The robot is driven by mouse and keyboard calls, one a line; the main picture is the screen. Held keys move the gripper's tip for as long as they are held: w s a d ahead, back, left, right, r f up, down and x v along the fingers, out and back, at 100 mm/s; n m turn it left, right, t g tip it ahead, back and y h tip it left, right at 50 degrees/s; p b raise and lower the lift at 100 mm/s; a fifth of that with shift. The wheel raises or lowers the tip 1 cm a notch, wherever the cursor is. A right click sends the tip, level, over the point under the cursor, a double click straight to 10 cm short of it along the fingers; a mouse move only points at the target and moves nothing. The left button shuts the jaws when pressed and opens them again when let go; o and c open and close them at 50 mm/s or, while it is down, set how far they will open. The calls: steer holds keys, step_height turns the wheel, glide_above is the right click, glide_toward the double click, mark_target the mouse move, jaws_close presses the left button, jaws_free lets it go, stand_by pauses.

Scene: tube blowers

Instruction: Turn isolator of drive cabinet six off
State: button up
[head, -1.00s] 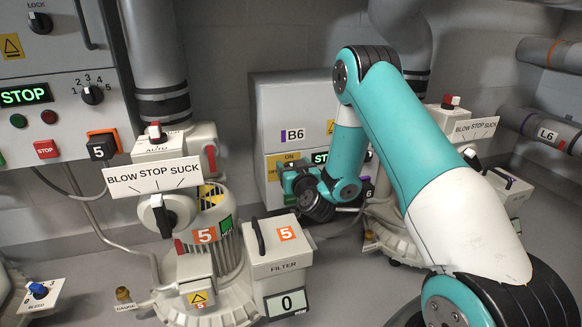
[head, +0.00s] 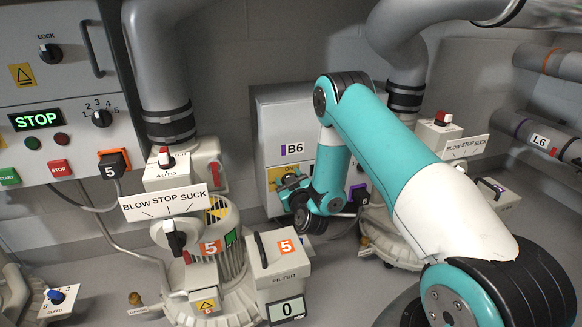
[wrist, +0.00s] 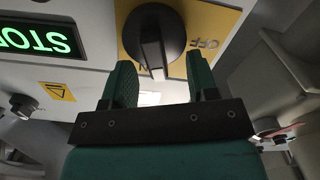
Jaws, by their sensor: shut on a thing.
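Drive cabinet six (head: 272,115), labelled B6, stands behind my arm in the head view. Its yellow isolator plate (head: 276,174) shows beside my wrist, which hides the knob there. In the wrist view the picture is upside down: the black isolator knob (wrist: 155,28) sits on the yellow plate (wrist: 208,22). Its handle points down the picture to the partly hidden ON label, and OFF is to its right. My gripper (wrist: 160,68) is shut on the isolator knob, with a green finger on each side of the handle; the contact itself is hard to see.
The green STOP display (wrist: 38,40) is left of the knob in the wrist view. Blower 5 (head: 215,250) and its filter box (head: 282,262) stand left of my wrist. Another blower (head: 385,225) stands behind my arm on the right.

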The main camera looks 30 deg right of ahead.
mark_target(284, 112)
steer(key=shift+a+n+p, duration=0.15)
steer(key=shift+n+p, duration=0.75)
steer(key=shift+p, duration=0.4)
steer(key=shift+f, duration=0.15)
steer(key=o, duration=0.9)
step_height(284, 112, up, 20)
steer(key=p, duration=1.1)
